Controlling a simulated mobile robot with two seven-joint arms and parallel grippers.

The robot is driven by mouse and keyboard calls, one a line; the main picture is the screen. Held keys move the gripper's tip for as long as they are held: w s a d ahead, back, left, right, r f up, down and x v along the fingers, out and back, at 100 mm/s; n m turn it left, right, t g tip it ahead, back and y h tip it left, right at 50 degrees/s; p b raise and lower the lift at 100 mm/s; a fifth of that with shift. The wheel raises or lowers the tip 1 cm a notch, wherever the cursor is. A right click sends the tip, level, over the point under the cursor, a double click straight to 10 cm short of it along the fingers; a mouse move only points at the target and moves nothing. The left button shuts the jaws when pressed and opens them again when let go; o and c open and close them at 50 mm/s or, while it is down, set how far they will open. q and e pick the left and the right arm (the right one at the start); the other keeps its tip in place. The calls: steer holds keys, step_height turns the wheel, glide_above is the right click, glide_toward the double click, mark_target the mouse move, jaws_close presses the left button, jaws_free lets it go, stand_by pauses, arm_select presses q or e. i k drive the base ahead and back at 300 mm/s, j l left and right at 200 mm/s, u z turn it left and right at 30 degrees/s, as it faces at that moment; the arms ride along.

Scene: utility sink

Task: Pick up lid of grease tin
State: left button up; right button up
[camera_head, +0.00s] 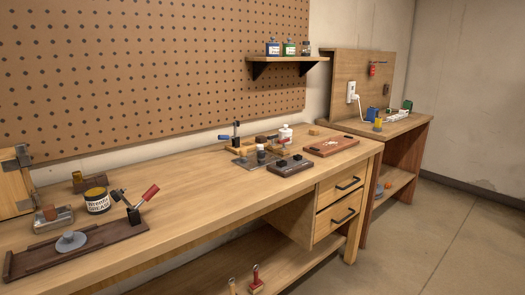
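The grease tin (97,202) stands upright on the left part of the long wooden workbench, with a dark body and a white label that reads "GREASE". Its top shows a yellowish-brown surface inside a dark rim; I cannot tell whether this is a lid or the contents. A grey round disc (71,241) with a raised middle lies on a dark brown board in front of the tin; it may be the lid, but I cannot tell. Neither of my grippers is in view.
A red-handled toggle clamp (140,203) stands right of the tin, on the end of the dark board (116,233). A metal tray (54,222) with a block is at left. The bench middle (190,190) is clear. Farther right are a blue-handled clamp (231,135) and a brown tray (331,145).

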mark_target(70, 241)
steer(key=u, duration=1.3)
